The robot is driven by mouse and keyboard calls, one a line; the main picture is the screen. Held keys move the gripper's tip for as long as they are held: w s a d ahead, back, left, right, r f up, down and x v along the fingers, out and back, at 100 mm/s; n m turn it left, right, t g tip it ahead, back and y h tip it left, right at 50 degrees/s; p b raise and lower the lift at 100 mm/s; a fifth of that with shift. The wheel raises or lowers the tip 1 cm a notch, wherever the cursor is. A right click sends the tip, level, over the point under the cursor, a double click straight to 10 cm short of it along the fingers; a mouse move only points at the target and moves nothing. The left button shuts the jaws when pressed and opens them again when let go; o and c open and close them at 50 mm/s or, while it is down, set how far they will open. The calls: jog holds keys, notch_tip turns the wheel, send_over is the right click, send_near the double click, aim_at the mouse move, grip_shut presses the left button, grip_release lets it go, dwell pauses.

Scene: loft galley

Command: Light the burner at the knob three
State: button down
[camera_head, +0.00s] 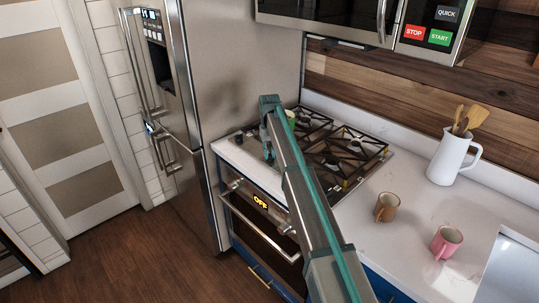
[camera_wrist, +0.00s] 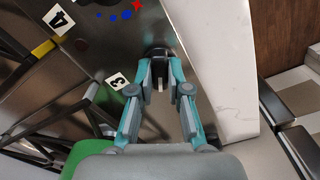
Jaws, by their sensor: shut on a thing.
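The dark round knob (camera_wrist: 158,53) beside the label "3" (camera_wrist: 118,82) sits on the stove's metal panel in the wrist view. My gripper (camera_wrist: 160,76) is shut on this knob, with one teal-and-grey finger on each side; the fingers cover part of it. In the head view my gripper (camera_head: 268,152) is at the front left of the cooktop (camera_head: 325,158), and my arm hides the knob there. No flame shows on the visible burners.
Black grates (camera_head: 352,150) cover the burners. A brown mug (camera_head: 386,208), a pink mug (camera_head: 445,242) and a white utensil jug (camera_head: 452,160) stand on the counter to the right.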

jog(key=n, duration=0.4)
jog(key=shift+n+b, duration=0.3)
jog(key=shift+b, duration=0.1)
jog(key=n, duration=0.4)
jog(key=shift+n, duration=0.3)
jog(key=c, duration=1.1)
grip_release()
jog(key=shift+r, duration=0.1)
notch_tip(320, 180, up, 12)
jog(key=shift+f, duration=0.1)
